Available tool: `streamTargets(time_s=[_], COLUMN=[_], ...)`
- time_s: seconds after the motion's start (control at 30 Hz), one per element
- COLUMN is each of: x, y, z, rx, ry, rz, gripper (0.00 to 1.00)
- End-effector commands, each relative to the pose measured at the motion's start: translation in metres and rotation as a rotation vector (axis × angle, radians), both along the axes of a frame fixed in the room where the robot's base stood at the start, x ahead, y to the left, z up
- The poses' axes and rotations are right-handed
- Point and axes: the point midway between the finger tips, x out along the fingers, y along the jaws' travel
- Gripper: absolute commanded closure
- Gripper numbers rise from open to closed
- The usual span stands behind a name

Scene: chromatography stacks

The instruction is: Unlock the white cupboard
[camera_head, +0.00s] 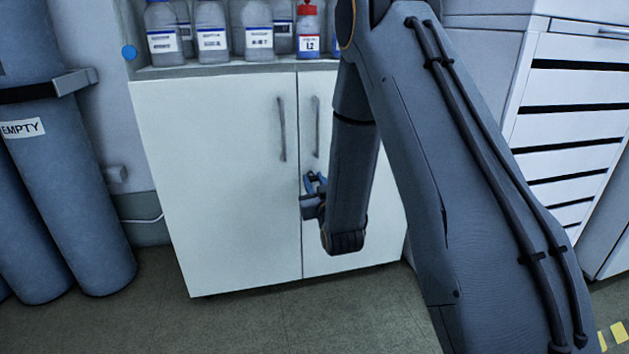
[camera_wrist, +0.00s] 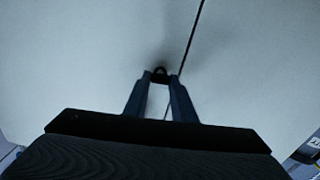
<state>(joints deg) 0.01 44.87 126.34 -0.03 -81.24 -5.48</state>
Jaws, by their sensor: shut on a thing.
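The white cupboard (camera_head: 220,180) stands against the wall with both doors shut. Each door has a vertical grey handle near the middle seam. My gripper (camera_head: 316,183) is at the right door, just below its handle and close to the seam. In the wrist view my gripper (camera_wrist: 160,82) has its two fingers closed on a small dark piece with a rounded top (camera_wrist: 160,72), right at the door face beside the seam. It looks like a key in the lock, but it is too dark to be sure. The lock face itself is hidden.
Several labelled bottles (camera_head: 259,30) stand on top of the cupboard, with a red-capped one (camera_head: 308,32) among them. Blue-grey gas cylinders (camera_head: 70,170) stand at the left. A white drawer unit (camera_head: 570,125) is at the right. The floor (camera_head: 250,325) in front of the cupboard is clear.

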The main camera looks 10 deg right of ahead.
Motion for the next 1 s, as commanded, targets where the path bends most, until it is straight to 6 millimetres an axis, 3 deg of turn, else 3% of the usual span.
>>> streamTargets(time_s=[1.0], x=[-0.0011], y=[0.0024], z=[-0.0002], rx=[-0.925], ry=[0.002], rz=[-0.001], gripper=[0.99])
